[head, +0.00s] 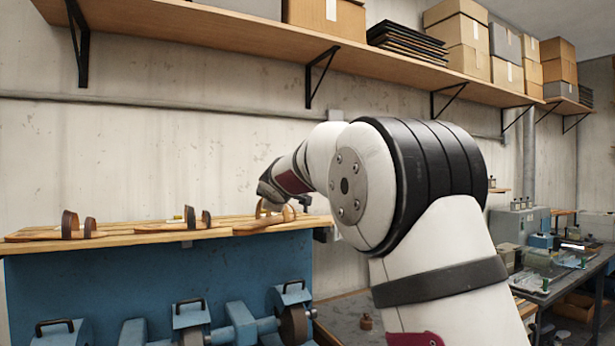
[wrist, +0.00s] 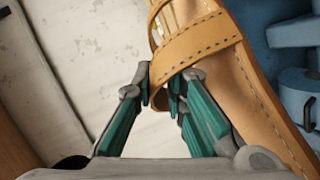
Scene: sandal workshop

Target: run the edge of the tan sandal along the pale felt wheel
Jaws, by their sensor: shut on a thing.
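The tan sandal (wrist: 250,100) fills the right of the wrist view, with dark stitching along its edge and a broad stitched strap (wrist: 205,42). My gripper (wrist: 163,88) is shut on the strap, its green-padded fingers close together at the strap's lower edge. In the head view the tan sandal (head: 264,226) shows small at the right end of the slatted wooden rack, under my gripper (head: 268,206). I cannot tell there whether it touches the slats. No wheel in view is clearly pale felt; a dark brown wheel (head: 294,325) shows on the blue machine below.
Two other sandals, one at the left (head: 72,232) and one in the middle (head: 185,226), lie on the wooden rack (head: 120,238). Blue machines (head: 240,322) stand below its front. A long shelf (head: 200,25) with boxes runs above. A workbench (head: 550,285) is at the right.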

